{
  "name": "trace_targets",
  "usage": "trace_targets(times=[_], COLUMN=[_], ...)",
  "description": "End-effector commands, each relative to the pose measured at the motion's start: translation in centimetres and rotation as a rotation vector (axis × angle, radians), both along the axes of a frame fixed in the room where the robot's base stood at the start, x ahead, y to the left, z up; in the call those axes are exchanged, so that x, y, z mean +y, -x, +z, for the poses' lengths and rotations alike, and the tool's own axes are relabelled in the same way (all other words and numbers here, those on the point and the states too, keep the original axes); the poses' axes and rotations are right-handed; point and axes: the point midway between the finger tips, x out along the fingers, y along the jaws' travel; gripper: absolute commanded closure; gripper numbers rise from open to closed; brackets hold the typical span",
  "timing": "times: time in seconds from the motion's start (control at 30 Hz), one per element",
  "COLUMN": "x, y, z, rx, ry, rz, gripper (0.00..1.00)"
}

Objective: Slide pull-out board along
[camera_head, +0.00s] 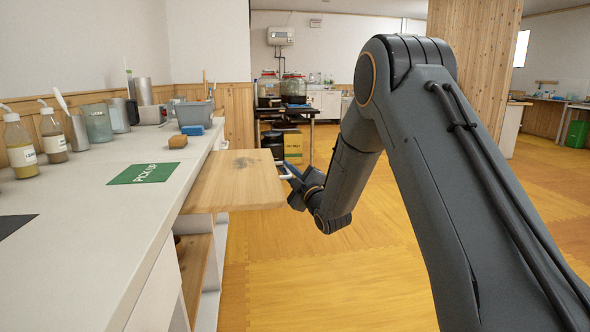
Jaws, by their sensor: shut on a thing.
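The pull-out board (228,186) is a pale wooden slab with a dark smudge near its far side. It sticks out to the right from under the top of the white counter (95,245). My gripper (285,173) is at the board's right-hand edge, shut on its white handle (286,168). The wrist hides part of the handle and the fingertips are small in view.
Bottles (20,145) and jars stand along the wall. A rack with large jars (293,88) is beyond. Orange floor right of the board is open.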

Motion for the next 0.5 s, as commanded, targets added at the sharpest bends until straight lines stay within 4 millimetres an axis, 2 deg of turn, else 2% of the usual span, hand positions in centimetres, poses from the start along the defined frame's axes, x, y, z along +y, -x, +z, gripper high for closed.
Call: trace_targets(times=[0.43,0.47,0.5], x=[-0.19,-0.25,-0.29], y=[0.0,0.0,-0.01], z=[-0.02,-0.02,-0.02], rx=[0.0,0.001,0.001], ry=[-0.001,-0.001,-0.001], rz=[0.005,0.004,0.004], gripper=[1.0,0.88,0.81])
